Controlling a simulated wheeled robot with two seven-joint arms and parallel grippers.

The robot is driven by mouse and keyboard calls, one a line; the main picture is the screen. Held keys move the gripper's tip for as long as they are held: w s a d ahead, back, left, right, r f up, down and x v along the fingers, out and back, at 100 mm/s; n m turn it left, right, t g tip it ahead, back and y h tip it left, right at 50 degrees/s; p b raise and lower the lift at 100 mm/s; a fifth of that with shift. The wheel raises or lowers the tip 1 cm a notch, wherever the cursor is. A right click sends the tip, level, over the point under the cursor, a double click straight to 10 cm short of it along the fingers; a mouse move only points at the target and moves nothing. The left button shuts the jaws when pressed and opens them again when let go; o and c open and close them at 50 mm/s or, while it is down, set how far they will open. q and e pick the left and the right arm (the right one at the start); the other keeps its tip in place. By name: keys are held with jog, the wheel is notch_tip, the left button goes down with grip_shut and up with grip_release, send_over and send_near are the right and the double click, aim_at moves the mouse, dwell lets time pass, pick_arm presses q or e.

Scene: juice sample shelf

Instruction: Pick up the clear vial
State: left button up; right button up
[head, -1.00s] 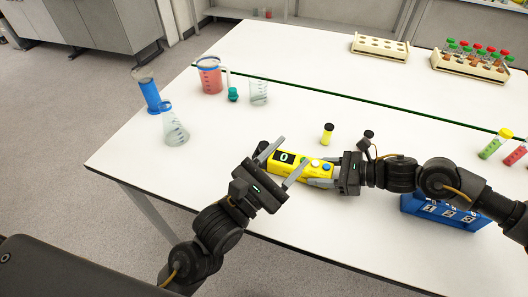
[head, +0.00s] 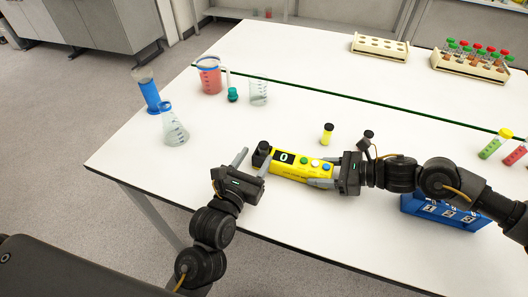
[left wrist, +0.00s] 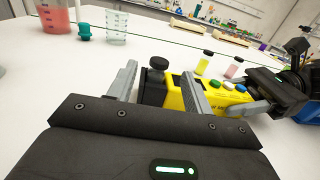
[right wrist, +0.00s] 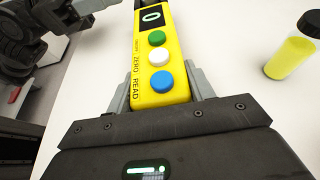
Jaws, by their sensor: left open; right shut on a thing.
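No vial that is plainly clear shows in these frames. A black knob-like cap (left wrist: 158,62) sits on the dark end of the yellow meter (head: 290,168); I cannot tell whether a vial is under it. My right gripper (head: 314,175) is shut on the meter's right end, and its display and buttons face up in the right wrist view (right wrist: 158,55). My left gripper (head: 254,155) is open and empty beside the meter's dark left end. A yellow vial (head: 327,135) with a black cap stands behind the meter. A pinkish capped vial (left wrist: 234,70) stands near it.
A conical flask (head: 175,130), a blue cylinder (head: 149,92), a red-filled jug (head: 209,78) and a beaker (head: 259,92) stand at the left. A blue numbered rack (head: 440,210) is under my right arm. Tube racks (head: 380,46) stand at the back.

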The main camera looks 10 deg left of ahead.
aim_at(261, 149)
pick_arm(q)
jog(key=shift+w+d+f, duration=0.1)
jog(key=shift+w+d, duration=0.05)
jog(key=shift+w, duration=0.85)
jog(key=shift+w+d+f, duration=0.1)
jog(key=shift+w+d, duration=0.1)
jog(key=shift+w, duration=0.75)
jog(key=shift+w+d, duration=0.15)
jog(key=shift+w, duration=0.85)
grip_shut()
notch_tip(261, 149, up, 10)
jog(key=shift+r, duration=0.1)
pick_arm(e)
jog(key=o, duration=1.3)
jog(key=v, duration=1.2)
jog(key=shift+s+r, duration=0.1)
